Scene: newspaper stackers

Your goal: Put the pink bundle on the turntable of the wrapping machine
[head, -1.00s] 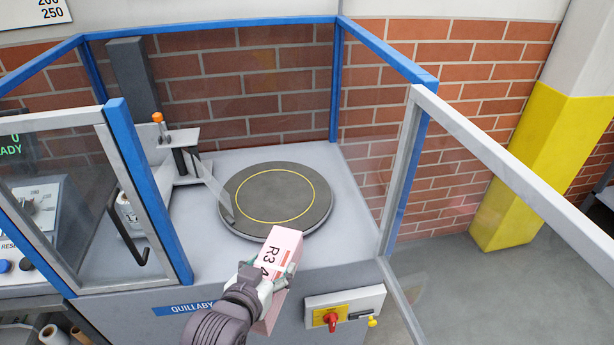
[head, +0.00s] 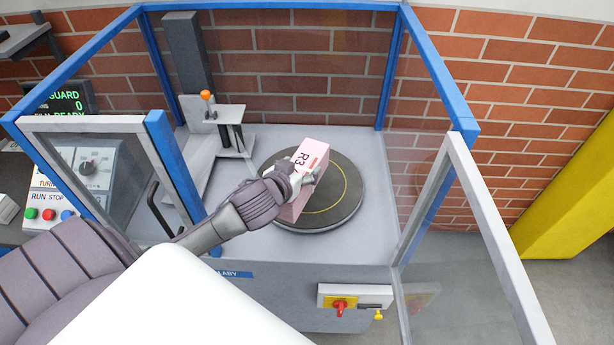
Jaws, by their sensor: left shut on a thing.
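The pink bundle (head: 314,151), marked R3 on its top, is in my left gripper (head: 302,180), which is shut on it. The bundle is over the left half of the round dark turntable (head: 345,207) with its yellow ring. I cannot tell whether its underside touches the turntable or hangs just above it. The wrapping machine has a blue frame (head: 170,160) with clear panels. My left arm reaches in through the open front. My right gripper is not in view.
The mast (head: 187,70) and film carriage with an orange knob (head: 206,96) stand left of the turntable. The open door (head: 490,230) swings out on the right. A control panel (head: 80,165) is at left, and a red switch (head: 340,307) is on the front.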

